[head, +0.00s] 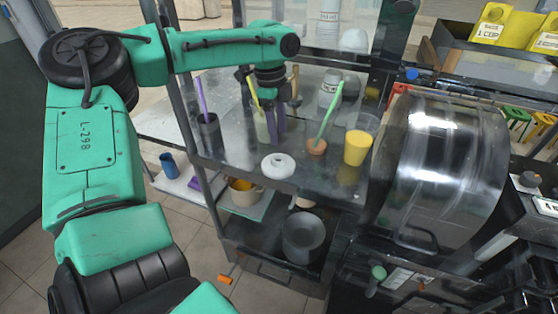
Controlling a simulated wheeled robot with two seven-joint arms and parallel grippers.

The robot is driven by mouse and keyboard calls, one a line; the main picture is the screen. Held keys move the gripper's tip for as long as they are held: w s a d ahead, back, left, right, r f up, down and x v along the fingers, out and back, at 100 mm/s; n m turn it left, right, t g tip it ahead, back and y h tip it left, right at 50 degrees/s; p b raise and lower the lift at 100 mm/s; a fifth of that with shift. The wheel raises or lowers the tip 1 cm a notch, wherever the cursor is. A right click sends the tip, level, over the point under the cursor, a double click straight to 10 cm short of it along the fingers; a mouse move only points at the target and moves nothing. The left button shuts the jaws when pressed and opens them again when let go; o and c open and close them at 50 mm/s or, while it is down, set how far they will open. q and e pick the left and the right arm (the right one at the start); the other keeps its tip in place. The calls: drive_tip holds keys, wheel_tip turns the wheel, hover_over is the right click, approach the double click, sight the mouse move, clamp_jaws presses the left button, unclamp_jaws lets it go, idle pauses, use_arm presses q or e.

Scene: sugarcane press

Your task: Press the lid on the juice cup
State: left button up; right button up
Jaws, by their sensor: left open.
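A cup of yellow juice (358,148) stands upright at the right of the metal counter, with a clear rim above the juice. A white round lid-like disc with a raised centre (278,165) lies flat near the counter's front edge, apart from the cup. My left gripper (277,135) points down behind the disc and left of the juice cup. It is open, and its fingers are beside a pale container (262,128); I cannot tell whether they touch it. My right gripper is not in view.
The counter (228,160) also carries a dark cup with a purple stick (209,132) and a small brown pot with a green stick (317,146). A large shiny metal drum (447,165) stands to the right. Shelves below hold a dark pot (303,235) and a mug (243,192).

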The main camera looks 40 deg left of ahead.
sight(278, 163)
use_arm(q)
drive_tip(key=shift+s+d+f, duration=0.1)
drive_tip(key=shift+s+f, duration=0.05)
drive_tip(key=shift+f, duration=0.55)
drive_tip(key=f, duration=0.1)
drive_tip(key=f+p, duration=0.1)
drive_tip(key=f, duration=0.3)
drive_tip(key=shift+w+d+f, duration=0.15)
drive_tip(key=shift+w+d, duration=0.2)
clamp_jaws()
